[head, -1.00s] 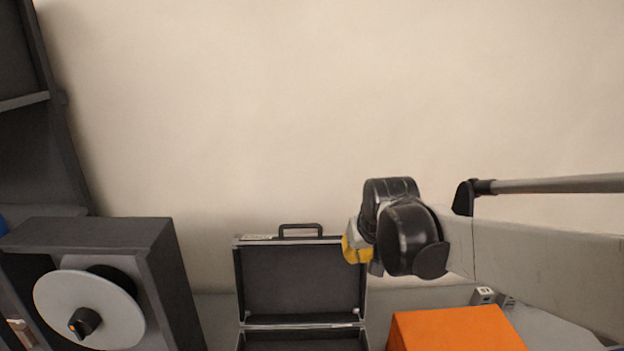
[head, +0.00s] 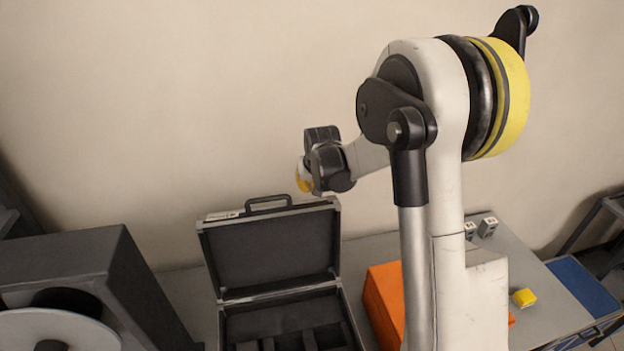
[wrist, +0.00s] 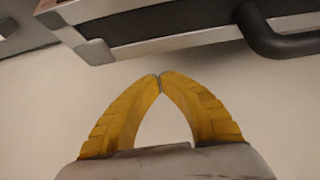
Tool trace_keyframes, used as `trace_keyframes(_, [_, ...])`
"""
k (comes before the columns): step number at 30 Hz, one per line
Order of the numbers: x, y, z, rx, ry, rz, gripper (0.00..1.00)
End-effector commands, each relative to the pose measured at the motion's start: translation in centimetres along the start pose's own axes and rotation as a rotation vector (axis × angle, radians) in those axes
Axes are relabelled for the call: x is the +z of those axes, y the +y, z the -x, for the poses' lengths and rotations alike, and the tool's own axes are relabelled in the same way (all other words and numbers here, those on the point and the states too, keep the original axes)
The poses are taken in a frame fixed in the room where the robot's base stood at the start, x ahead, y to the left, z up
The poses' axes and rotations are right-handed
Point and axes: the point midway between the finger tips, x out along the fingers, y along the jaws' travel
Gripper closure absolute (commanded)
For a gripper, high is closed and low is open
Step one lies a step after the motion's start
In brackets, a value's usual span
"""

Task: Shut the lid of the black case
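The black case (head: 270,251) stands on the grey table in the head view with its lid raised and leaning back toward the wall. Its base, with dark compartments, lies in front. The lid's edge and black handle show at the top of the wrist view (wrist: 160,32). My gripper (wrist: 160,76) has yellow fingers with their tips together and nothing between them. It points toward the lid's edge, with a gap between. In the head view my gripper (head: 304,177) is above the right part of the lid, mostly hidden behind my wrist.
A dark cabinet with a pale disc (head: 60,330) stands left of the case. An orange box (head: 384,300) is close on the right, partly hidden by my arm. A yellow block (head: 524,297) and small grey boxes (head: 487,227) sit farther right. The wall is behind.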

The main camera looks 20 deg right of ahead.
Motion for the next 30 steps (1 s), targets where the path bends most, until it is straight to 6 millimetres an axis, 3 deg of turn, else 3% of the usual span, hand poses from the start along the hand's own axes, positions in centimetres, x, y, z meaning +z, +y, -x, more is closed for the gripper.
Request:
trace_keyframes(3, [1.6, 0.0, 1.7, 0.000, -0.001, 0.000, 1.00])
trace_keyframes(9, [2.8, 0.0, 2.6, 0.000, -0.001, 0.000, 1.00])
trace_keyframes(30, [3.8, 0.0, 3.8, 0.000, 0.053, 0.000, 1.00])
